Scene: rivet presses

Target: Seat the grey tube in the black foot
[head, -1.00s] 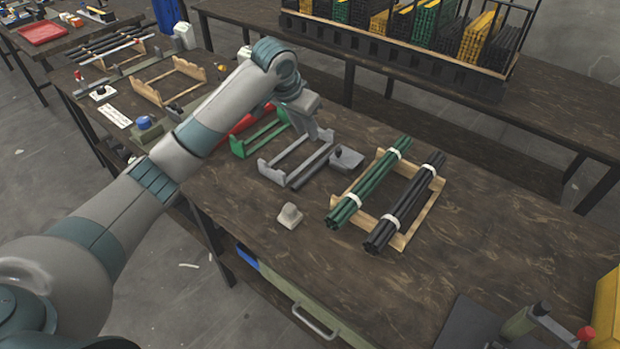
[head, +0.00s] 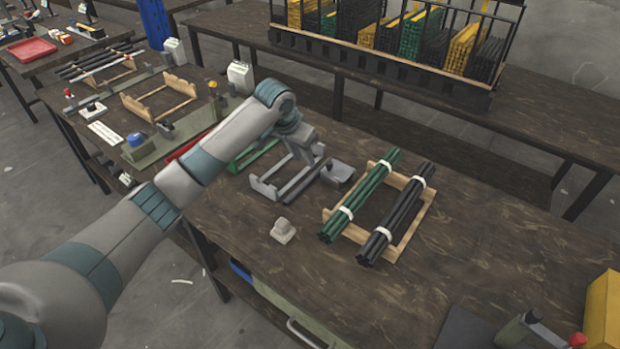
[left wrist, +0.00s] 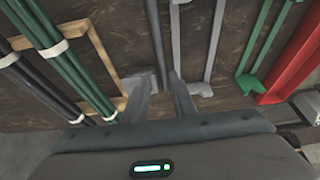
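A dark grey tube (head: 302,182) lies along the right side of the grey cradle (head: 262,187); it also shows in the left wrist view (left wrist: 156,35). My left gripper (head: 312,155) is above the cradle's far part. In the left wrist view its two fingers (left wrist: 161,78) stand apart, with the tube's line running between them. I cannot tell whether they touch it. A grey block (head: 340,172) sits close right of the cradle. I cannot make out the black foot with certainty. My right gripper is not in view.
Green tubes (head: 362,193) and black tubes (head: 397,215) lie bundled on a wooden rack (head: 409,243) to the right. A small pale block (head: 283,231) stands in front. A green cradle (head: 240,163) is left. The table's right front is mostly clear.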

